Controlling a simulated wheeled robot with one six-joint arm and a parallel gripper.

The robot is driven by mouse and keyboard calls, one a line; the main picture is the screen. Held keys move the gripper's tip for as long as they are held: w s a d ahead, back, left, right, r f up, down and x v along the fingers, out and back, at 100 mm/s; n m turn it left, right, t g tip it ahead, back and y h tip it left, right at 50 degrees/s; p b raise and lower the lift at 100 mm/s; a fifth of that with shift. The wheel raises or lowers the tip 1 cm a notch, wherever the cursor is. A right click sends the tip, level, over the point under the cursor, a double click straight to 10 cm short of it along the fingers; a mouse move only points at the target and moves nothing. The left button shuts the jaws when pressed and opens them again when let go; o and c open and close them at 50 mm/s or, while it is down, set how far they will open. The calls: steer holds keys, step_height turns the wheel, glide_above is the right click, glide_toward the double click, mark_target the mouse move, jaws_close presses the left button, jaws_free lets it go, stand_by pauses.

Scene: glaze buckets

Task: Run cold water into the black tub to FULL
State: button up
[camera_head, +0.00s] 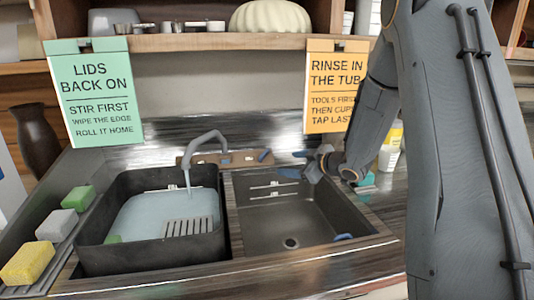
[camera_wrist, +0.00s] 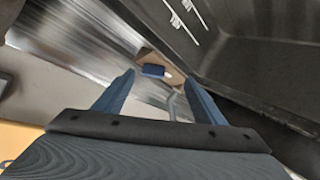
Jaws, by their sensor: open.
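The black tub (camera_head: 93,243) stands in the left basin. Pale bluish water (camera_head: 140,215) lies in it, below the rim, with white marks on the back wall above it. The grey tap (camera_head: 205,137) arches over the tub, and a thin pale streak runs from its spout to the water. A blue tap lever (camera_head: 265,155) is at the right of the brown tap base (camera_head: 238,160). My gripper (camera_head: 292,172) is open over the back of the right basin, right of the lever. In the wrist view, a blue lever (camera_wrist: 153,70) shows beyond and between my open fingers (camera_wrist: 160,82).
The right basin (camera_head: 270,225) looks empty apart from a blue item at its front right. Several sponges (camera_head: 57,223) line the left ledge. A slotted grey piece (camera_head: 188,228) shows in the tub. A shelf (camera_head: 220,42) with hanging signs is above; bottles (camera_head: 390,150) stand right.

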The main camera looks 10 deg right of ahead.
mark_target(265, 155)
steer(key=w+a, duration=0.2)
steer(key=w, duration=0.1)
steer(key=w+a+p, duration=0.1)
steer(key=w, duration=0.3)
steer(key=w+a+p, duration=0.1)
steer(key=w+a, duration=0.1)
steer(key=w, duration=0.1)
steer(key=shift+w+a+f, duration=0.25)
steer(key=shift+a+f, duration=0.1)
steer(key=shift+w+a+f, duration=0.2)
steer(key=shift+w+a, duration=0.05)
steer(key=shift+w, duration=0.25)
steer(key=c, duration=1.1)
steer(key=shift+o, duration=0.2)
steer(key=m+h+b, duration=0.1)
steer(key=m, duration=0.1)
steer(key=m+t+h+b, duration=0.1)
steer(key=m, duration=0.1)
steer(key=m+t+h+b, duration=0.1)
steer(key=m, duration=0.1)
steer(key=shift+s+a+f+b, duration=0.1)
steer(key=shift+a+f+b, duration=0.1)
steer(key=shift+a+b, duration=0.15)
steer(key=shift+a+m+t+h+b, duration=0.1)
steer(key=shift+m+t+h+b, duration=0.3)
steer(key=shift+m+h+b, duration=1)
steer(key=shift+r+m+h+p, duration=0.1)
steer(key=shift+m+h+p, duration=0.25)
steer(key=shift+m, duration=0.55)
